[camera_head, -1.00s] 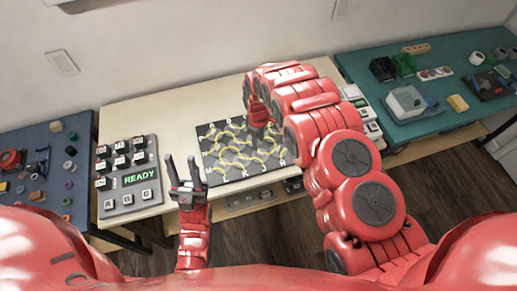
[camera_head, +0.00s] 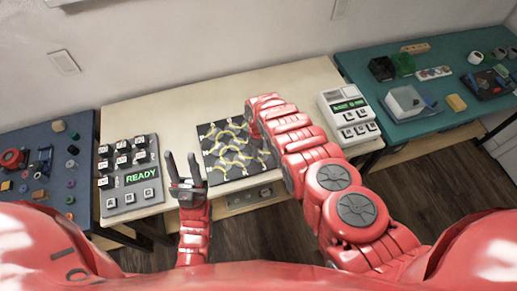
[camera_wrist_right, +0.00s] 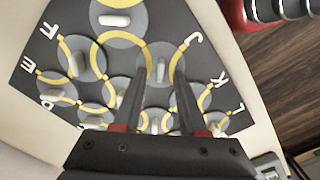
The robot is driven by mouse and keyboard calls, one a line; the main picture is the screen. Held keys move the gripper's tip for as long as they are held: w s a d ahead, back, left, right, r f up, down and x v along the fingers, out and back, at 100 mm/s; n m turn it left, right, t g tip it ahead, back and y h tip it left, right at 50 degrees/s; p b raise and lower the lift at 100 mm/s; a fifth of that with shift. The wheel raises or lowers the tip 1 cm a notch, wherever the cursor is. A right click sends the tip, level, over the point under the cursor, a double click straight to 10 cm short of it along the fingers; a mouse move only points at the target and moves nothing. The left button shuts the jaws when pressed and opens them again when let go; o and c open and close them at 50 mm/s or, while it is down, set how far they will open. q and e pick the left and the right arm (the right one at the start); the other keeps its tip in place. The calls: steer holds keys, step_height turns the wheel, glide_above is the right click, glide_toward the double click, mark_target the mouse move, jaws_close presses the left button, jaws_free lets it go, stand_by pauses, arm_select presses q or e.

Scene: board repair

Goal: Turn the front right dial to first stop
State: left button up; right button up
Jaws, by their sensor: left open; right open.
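The dark dial board (camera_head: 202,140) lies on the pale bench, with several grey dials, yellow arcs and white letters. My right arm hides part of its right side in the head view, and the right gripper's fingers are hidden there. In the right wrist view my right gripper (camera_wrist_right: 162,75) is open over the board. A dial with a pale grip (camera_wrist_right: 157,124) shows between its fingers; I cannot tell whether they touch it or whether it is the front right dial. Another dial (camera_wrist_right: 115,20) lies further up. My left gripper (camera_head: 183,165) is open and empty, left of the board.
A grey keypad panel (camera_head: 122,203) with a green READY display stands left of the board. A white device (camera_head: 340,97) with a small display and keys stands to the right. A blue table (camera_head: 80,215) and a teal table (camera_head: 440,70), both with small parts, flank the bench.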

jaws_close()
steer(key=shift+m, duration=0.3)
steer(key=m+b, duration=0.2)
steer(key=m, duration=0.2)
steer(key=shift+w+d+f, duration=0.1)
steer(key=m+b, duration=0.2)
steer(key=m, duration=0.3)
steer(key=shift+w+d+m+b, duration=0.1)
steer(key=shift+d+m+b, duration=0.05)
steer(key=shift+m+b, duration=0.25)
steer(key=m+b, duration=0.1)
steer(key=m, duration=0.2)
steer(key=shift+m, duration=0.3)
steer(key=shift+d+m+b, duration=0.15)
steer(key=shift+m+b, duration=0.1)
steer(key=shift+m, duration=0.7)
steer(key=shift+d+m+b, duration=0.1)
steer(key=shift+m+b, duration=0.15)
steer(key=shift+m, duration=0.7)
